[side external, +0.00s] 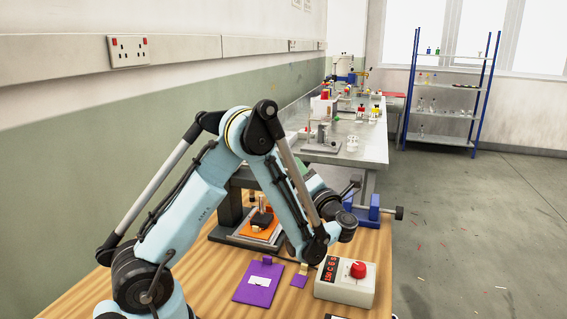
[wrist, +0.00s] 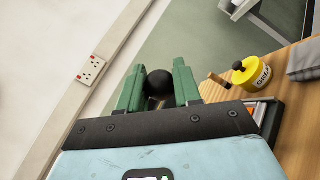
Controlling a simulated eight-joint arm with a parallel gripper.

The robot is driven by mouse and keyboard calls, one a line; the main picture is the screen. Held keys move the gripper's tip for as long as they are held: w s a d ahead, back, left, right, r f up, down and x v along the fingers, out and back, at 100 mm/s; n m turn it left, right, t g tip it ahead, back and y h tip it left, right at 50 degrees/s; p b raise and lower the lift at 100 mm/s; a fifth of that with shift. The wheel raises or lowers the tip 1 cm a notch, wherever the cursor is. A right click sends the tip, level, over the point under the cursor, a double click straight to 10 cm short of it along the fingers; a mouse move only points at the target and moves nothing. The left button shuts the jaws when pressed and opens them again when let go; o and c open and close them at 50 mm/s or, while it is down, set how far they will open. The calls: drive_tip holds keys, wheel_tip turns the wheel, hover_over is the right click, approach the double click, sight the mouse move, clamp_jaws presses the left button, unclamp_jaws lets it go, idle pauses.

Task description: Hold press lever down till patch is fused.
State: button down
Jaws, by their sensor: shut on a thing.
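In the wrist view, my gripper's green fingers (wrist: 158,72) are on both sides of a black ball knob (wrist: 159,86), shut on it. The knob looks like the press lever's end; the rest of the lever is hidden. In the side view, my arm covers the gripper and much of the dark press (side external: 229,208). An orange piece (side external: 261,224) lies on the press's base. I cannot tell how far down the lever is. Whether a patch is fused cannot be seen.
A control box (side external: 345,290) with a red knob and lit display stands right of the purple cloth. A blue vise (side external: 368,213) sits at the table's right edge. A yellow tin (wrist: 251,72) and a grey cloth (wrist: 303,60) show in the wrist view.

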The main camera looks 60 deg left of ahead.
drive_tip(key=shift+r, duration=0.1)
drive_tip(key=shift+r+n+h, duration=0.4)
drive_tip(key=shift+r+n, duration=0.1)
drive_tip(key=shift+r, duration=0.25)
drive_tip(key=r+n+h, duration=0.1)
drive_tip(key=r, duration=0.1)
drive_tip(key=s+a+r+n+h, duration=0.1)
drive_tip(key=r, duration=0.1)
drive_tip(key=r+n+h, duration=0.1)
drive_tip(key=r, duration=0.1)
drive_tip(key=shift+s+a+r+g, duration=0.15)
drive_tip(key=shift+s+a+g, duration=0.15)
drive_tip(key=shift+g, duration=0.1)
drive_tip(key=s+a+r+n+t+h, duration=0.1)
drive_tip(key=s+a+r+n+h, duration=0.2)
drive_tip(key=r, duration=0.2)
drive_tip(key=shift+s+a+r+n+h, duration=0.3)
drive_tip(key=shift+h, duration=0.1)
drive_tip(key=shift+r, duration=0.1)
drive_tip(key=c, duration=0.8)
unclamp_jaws()
